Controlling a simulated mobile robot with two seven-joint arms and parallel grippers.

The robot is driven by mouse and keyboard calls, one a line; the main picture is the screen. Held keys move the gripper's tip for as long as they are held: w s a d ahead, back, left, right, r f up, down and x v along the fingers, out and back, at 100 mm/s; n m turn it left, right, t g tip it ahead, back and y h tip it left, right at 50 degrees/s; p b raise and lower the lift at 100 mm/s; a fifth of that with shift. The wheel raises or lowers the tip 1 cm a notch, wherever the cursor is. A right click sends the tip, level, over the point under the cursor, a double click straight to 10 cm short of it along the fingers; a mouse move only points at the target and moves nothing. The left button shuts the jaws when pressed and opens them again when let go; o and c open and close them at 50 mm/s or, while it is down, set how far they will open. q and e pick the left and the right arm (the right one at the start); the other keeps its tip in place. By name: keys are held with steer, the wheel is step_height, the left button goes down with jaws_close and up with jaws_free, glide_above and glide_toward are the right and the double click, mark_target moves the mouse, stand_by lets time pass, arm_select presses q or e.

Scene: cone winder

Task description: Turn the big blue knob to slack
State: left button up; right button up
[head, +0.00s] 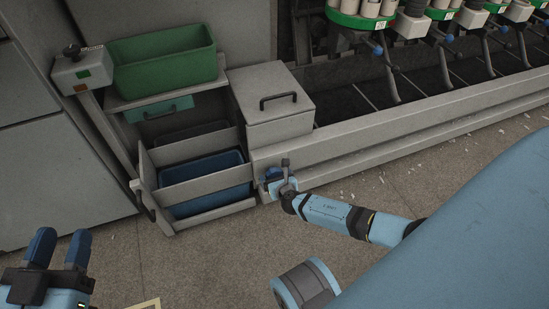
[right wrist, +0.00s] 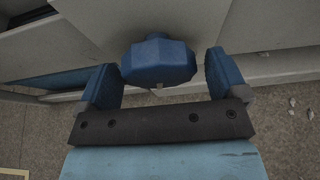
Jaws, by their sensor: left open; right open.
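The big blue knob (right wrist: 158,62) sits on the grey front panel of the machine in the right wrist view. My right gripper (right wrist: 161,66) is open, with one blue finger to each side of the knob and a gap on both sides. In the head view my right gripper (head: 275,183) is low at the machine's front rail, and it largely hides the knob there. No slack marking can be made out. My left gripper (head: 59,250) is open and empty at the lower left, over the floor.
A green bin (head: 164,58) stands on a shelf above an open drawer with a blue bin (head: 205,184). A grey lidded box (head: 273,105) stands beside them. A control box (head: 83,70) is at the upper left. The floor (head: 200,255) in front is mostly clear.

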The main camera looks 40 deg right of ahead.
arm_select(q)
steer(key=shift+w+a+r+m+h, duration=0.1)
steer(key=shift+w+r+m+h, duration=0.1)
steer(key=shift+m+h, duration=0.1)
arm_select(e)
steer(key=shift+w+d+f, duration=0.1)
steer(key=shift+w+f, duration=0.1)
steer(key=shift+w, duration=0.35)
arm_select(q)
steer(key=shift+s, duration=0.1)
arm_select(e)
steer(key=c, duration=0.9)
arm_select(q)
steer(key=shift+r, duration=0.1)
